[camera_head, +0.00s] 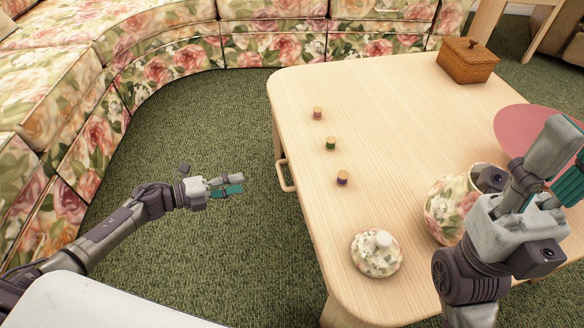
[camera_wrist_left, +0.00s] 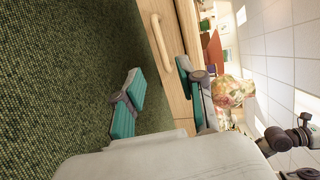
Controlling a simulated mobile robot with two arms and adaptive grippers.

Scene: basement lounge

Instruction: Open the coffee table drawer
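The light wood coffee table (camera_head: 400,115) stands right of centre in the head view. Its pale loop handle (camera_head: 285,176) sticks out from the table's left side; it also shows in the left wrist view (camera_wrist_left: 160,42). The drawer front is mostly hidden under the tabletop in the head view, and no gap shows. My left gripper (camera_head: 233,185) is left of the handle, apart from it, pointing toward the table. In the left wrist view its fingers (camera_wrist_left: 160,75) are spread and empty. My right gripper (camera_head: 566,165) is over the table's right side, partly cut off by the edge.
A floral sofa (camera_head: 170,65) curves around behind and left. Green carpet (camera_head: 200,125) is clear between.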

